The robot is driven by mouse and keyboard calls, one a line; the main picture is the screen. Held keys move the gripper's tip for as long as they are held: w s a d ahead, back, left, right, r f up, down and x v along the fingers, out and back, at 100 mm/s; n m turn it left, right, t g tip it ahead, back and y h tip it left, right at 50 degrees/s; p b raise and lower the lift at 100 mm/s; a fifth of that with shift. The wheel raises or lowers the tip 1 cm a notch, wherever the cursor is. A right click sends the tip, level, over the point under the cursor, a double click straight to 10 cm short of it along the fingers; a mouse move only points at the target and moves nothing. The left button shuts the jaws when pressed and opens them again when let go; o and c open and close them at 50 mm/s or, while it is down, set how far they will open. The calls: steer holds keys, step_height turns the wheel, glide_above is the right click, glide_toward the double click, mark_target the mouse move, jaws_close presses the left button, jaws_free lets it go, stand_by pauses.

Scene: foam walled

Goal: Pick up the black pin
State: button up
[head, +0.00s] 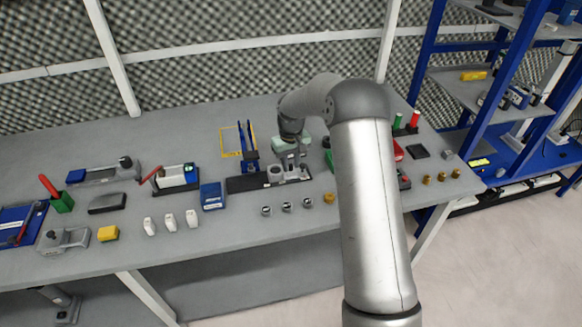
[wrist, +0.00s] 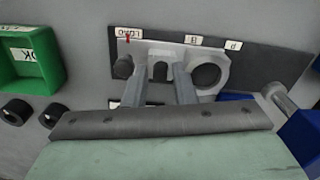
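My gripper (wrist: 158,80) is over a grey fixture block (wrist: 205,52), with its two fingers apart and pointing down at it. A dark upright shape (wrist: 159,72) shows between the fingers; I cannot tell whether it is the black pin or a recess in the block. A dark rounded stub (wrist: 123,66) is just left of the left finger, below a LOAD label, and could also be the pin. A round dark hole is at the block's right end. In the head view my gripper (head: 291,158) is over the fixture, hiding part of it.
A green bin (wrist: 28,58) and dark round parts (wrist: 16,111) lie left in the wrist view. A blue item (wrist: 302,132) is at right. In the head view, small metal parts (head: 286,206) stand in front of the fixture and a blue box (head: 212,196) is left.

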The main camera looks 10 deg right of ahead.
jaws_close()
steer(key=shift+r, duration=0.1)
